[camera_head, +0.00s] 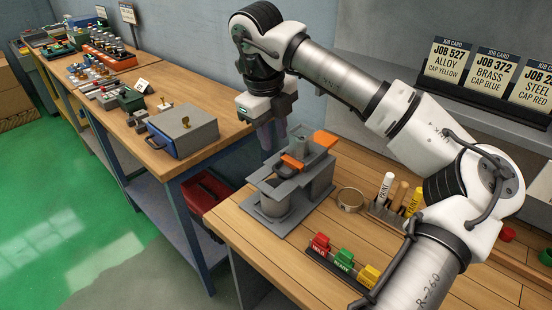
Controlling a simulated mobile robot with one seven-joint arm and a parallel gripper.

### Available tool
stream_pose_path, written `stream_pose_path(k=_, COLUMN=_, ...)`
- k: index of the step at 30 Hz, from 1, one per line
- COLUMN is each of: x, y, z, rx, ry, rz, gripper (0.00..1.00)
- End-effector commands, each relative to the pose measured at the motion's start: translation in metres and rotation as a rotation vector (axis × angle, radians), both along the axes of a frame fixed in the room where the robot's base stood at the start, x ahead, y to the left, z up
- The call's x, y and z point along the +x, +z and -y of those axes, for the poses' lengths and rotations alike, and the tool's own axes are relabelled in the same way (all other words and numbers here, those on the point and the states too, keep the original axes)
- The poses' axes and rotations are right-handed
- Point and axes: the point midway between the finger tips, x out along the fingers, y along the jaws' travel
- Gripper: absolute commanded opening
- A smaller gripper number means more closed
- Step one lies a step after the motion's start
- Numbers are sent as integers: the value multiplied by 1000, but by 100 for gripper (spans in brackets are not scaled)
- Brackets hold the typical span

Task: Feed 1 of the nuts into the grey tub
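A grey feeder stand (318,178) with orange parts stands at the left end of the near wooden bench. One orange piece (292,162) lies along its front top, and another orange block (325,139) is at its back right. A round grey tub (284,206) appears to sit under the front of the stand. No nuts can be made out, and the insides of the hopper and tub are hidden. My gripper (271,138) points down behind and left of the stand's top. Its fingers are dim and overlap, so their opening is unclear.
A round tin (350,199), a rack with paint markers (386,187) and a strip of red, green and yellow blocks (343,261) are right of the stand. Job cards (492,72) stand behind. A second bench on the left holds a metal box (183,131); a red bin (206,192) sits below.

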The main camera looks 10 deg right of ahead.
Motion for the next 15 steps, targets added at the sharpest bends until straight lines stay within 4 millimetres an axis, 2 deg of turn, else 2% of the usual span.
stream_pose_path(k=9, x=4, y=-63, z=7, rx=5, ry=3, rz=-4, gripper=31)
stream_pose_path(k=15, x=7, y=-85, z=11, rx=4, ry=3, rz=-2, gripper=31)
